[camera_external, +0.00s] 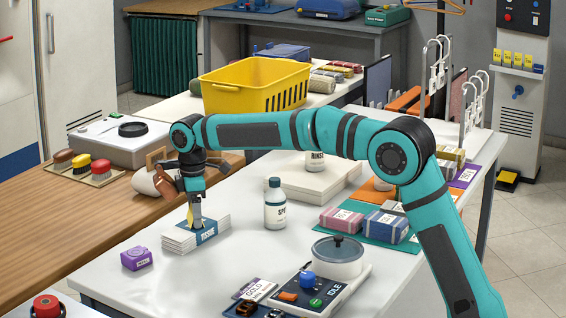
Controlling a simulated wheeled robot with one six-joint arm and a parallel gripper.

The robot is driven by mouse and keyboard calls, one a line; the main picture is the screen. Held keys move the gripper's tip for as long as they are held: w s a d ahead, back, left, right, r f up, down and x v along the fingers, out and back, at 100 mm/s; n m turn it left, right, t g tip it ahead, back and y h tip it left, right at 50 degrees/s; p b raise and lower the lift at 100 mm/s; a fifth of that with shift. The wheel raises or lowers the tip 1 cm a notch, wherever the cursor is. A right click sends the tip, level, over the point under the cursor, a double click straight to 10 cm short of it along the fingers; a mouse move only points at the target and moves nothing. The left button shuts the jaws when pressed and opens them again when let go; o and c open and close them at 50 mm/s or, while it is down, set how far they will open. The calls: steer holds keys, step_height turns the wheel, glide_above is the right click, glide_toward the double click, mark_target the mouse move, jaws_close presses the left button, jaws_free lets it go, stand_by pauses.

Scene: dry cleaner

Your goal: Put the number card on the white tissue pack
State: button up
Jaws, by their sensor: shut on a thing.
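The white tissue pack (178,240) is a low white stack with a blue label band, lying on the white table at left centre. My gripper (195,221) points straight down over the middle of the pack. It is shut on a small, narrow yellowish piece, which I take to be the number card (195,212). The fingers hide most of the card, and no number can be read. The card's lower end is at or just above the pack's top; I cannot tell whether it touches.
A purple box (136,258) lies in front of the pack, and a white bottle (275,208) stands to its right. A control panel (290,294) and a round lidded pot (338,258) are at front right. Brushes (82,165) lie on the wooden counter. Table around the pack is mostly clear.

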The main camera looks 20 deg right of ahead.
steer(key=shift+f, duration=0.2)
steer(key=o, duration=0.9)
steer(key=shift+o, duration=0.2)
steer(key=shift+r, duration=0.1)
step_height(320, 180, up, 12)
steer(key=shift+r, duration=0.1)
